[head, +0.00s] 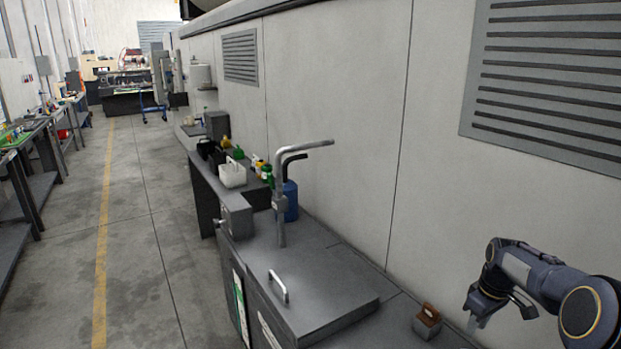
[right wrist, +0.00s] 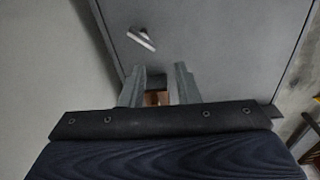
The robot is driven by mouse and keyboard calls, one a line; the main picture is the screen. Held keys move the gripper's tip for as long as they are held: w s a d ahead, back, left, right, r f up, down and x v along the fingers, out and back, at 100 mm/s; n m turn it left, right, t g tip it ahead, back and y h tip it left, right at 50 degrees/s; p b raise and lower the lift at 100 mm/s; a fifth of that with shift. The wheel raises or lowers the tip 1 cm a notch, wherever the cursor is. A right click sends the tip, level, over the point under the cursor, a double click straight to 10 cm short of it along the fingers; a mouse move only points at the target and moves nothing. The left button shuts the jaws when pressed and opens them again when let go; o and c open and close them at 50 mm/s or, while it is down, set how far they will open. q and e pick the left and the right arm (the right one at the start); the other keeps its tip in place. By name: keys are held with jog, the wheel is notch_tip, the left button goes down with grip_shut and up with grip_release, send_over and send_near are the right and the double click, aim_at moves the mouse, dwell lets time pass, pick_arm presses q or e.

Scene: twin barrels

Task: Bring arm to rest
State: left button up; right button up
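My right gripper (head: 478,316) hangs at the lower right in the head view, with its fingers pointing down over the bench. In the right wrist view its two grey fingers (right wrist: 160,76) stand apart with a gap between them, so it is open. A small box with a brown top (head: 428,318) rests on the bench, left of the gripper and apart from it. In the right wrist view a brown patch (right wrist: 157,99), probably this box, shows through the gap between the fingers. My left gripper is in neither view.
The grey bench (head: 330,300) with a handled lid (head: 279,287) runs along the wall. A bent metal pipe (head: 281,205) rises from it, near a blue container (head: 290,200) and a white container (head: 232,174). The aisle floor at left is clear.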

jog(key=s+a+r+m+t+y, duration=0.2)
jog(key=s+a+r+m+t, duration=0.1)
jog(key=s+a+r, duration=1)
jog(key=s+a+f+m+t+y, duration=0.1)
jog(key=s+a+f+m, duration=0.1)
jog(key=s+a, duration=0.45)
jog(key=s+a+f+m+t, duration=0.15)
jog(key=s+a, duration=0.25)
jog(key=s, duration=0.6)
jog(key=w+d+m+g+b, duration=0.3)
jog(key=w+d+m, duration=0.6)
jog(key=w+d, duration=0.55)
jog(key=w+d+f+m+g+h+b, duration=0.1)
jog(key=w+d+f+m, duration=0.2)
jog(key=w+f, duration=0.1)
jog(key=w+d+f+m+g+h+b, duration=0.1)
jog(key=w+d+f+m, duration=0.3)
jog(key=w, duration=0.3)
jog(key=w+d+f+m+g+h+b, duration=0.1)
jog(key=w+d+f+m, duration=0.2)
jog(key=w+d+f, duration=0.1)
jog(key=shift+w+d+f+m, duration=0.25)
jog(key=shift+w+f, duration=0.45)
jog(key=shift+w, duration=0.2)
notch_tip(320, 180, down, 8)
jog(key=shift+r+b, duration=0.1)
jog(key=shift+b, duration=0.2)
grip_shut()
